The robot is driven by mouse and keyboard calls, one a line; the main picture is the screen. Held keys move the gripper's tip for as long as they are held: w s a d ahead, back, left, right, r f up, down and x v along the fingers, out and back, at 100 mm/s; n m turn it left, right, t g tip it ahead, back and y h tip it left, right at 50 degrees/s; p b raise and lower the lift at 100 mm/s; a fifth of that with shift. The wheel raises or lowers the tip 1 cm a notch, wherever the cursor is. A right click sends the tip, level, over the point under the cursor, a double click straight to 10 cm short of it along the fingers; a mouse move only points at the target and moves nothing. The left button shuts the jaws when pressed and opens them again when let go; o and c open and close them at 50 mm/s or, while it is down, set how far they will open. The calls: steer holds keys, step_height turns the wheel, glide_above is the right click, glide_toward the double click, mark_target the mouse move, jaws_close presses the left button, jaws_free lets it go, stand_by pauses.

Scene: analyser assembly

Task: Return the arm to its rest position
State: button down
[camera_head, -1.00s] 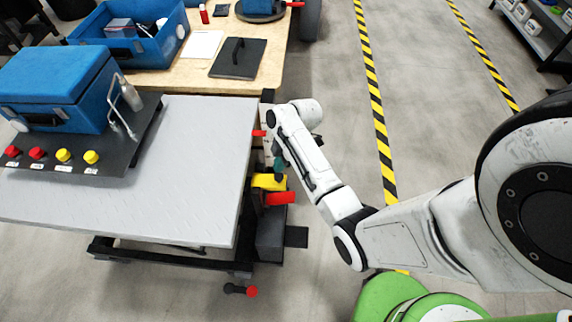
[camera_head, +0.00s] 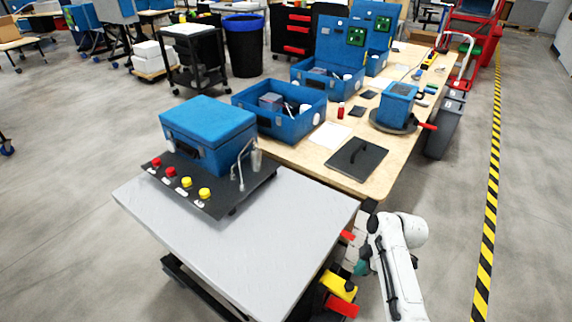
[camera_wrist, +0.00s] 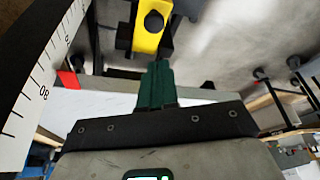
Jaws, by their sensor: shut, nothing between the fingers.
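My arm (camera_head: 398,270) shows at the lower right of the head view, beside the right edge of the grey-topped cart (camera_head: 245,235). My gripper (camera_head: 362,267) is only a small green tip there, partly hidden behind my arm. In the wrist view my gripper (camera_wrist: 157,72) has its green fingers together with nothing between them. A yellow part (camera_wrist: 151,28) of the cart shows just beyond the fingertips; I cannot tell the exact gap.
A blue case (camera_head: 208,130) stands on a black panel with red and yellow knobs on the cart. A wooden table (camera_head: 310,160) behind holds blue boxes and a black plate (camera_head: 356,160). Open floor (camera_head: 450,220) lies right of my arm, toward the striped line.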

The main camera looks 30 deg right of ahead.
steer(key=s+a+m+g+h+b, duration=0.1)
steer(key=s+a+m, duration=0.4)
steer(key=a, duration=0.6)
steer(key=s+a+r+m+h, duration=0.1)
steer(key=s+a+r+m, duration=0.1)
steer(key=s, duration=0.4)
steer(key=s+a+r+m+h+b, duration=0.1)
steer(key=s+a+r+m, duration=0.2)
steer(key=s, duration=0.3)
steer(key=shift+a+r+g, duration=0.3)
steer(key=shift+a+g, duration=0.05)
steer(key=shift+g, duration=0.05)
